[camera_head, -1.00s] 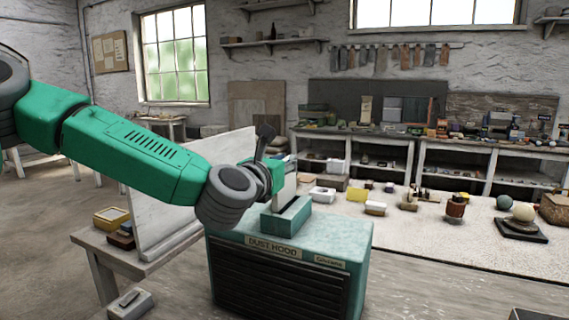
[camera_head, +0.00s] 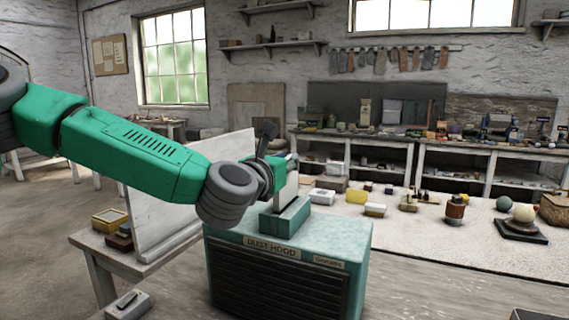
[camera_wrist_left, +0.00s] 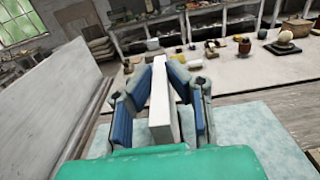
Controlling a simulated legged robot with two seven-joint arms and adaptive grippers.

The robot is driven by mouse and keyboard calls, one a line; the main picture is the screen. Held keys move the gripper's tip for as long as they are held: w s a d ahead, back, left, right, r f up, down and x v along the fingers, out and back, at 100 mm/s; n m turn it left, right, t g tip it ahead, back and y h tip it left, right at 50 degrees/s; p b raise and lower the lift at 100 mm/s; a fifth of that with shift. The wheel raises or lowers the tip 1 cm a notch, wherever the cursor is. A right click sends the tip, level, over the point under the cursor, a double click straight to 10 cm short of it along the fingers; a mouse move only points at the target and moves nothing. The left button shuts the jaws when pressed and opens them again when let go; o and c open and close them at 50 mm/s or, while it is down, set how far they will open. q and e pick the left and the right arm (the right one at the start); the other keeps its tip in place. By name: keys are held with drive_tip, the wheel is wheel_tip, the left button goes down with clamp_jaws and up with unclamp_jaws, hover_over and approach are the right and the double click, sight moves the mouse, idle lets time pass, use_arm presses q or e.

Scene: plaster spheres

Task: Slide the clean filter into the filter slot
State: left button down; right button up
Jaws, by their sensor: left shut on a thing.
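The clean filter (camera_head: 287,192) is a thin whitish slab, held upright over the dust hood (camera_head: 340,240). My left gripper (camera_head: 284,173) is shut on its upper part. In the left wrist view the filter (camera_wrist_left: 162,105) stands between the blue pads of the left gripper (camera_wrist_left: 163,85). The filter slot (camera_head: 285,219) is a teal raised housing on top of the hood. The filter's lower edge meets the top of this housing; I cannot tell how deep it sits. My right gripper is not in view.
A tall pale panel (camera_head: 165,205) stands on the bench left of the hood, close under my left arm.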

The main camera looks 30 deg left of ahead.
use_arm(q)
drive_tip(key=shift+b, duration=0.55)
idle(1.3)
drive_tip(key=shift+f+b, duration=2.2)
drive_tip(key=shift+b, duration=0.1)
drive_tip(key=c, duration=1.5)
unclamp_jaws()
drive_tip(key=shift+r, duration=0.1)
drive_tip(key=shift+o, duration=0.2)
drive_tip(key=shift+r+p, duration=1.15)
drive_tip(key=shift+r, duration=0.9)
drive_tip(key=shift+f, duration=0.1)
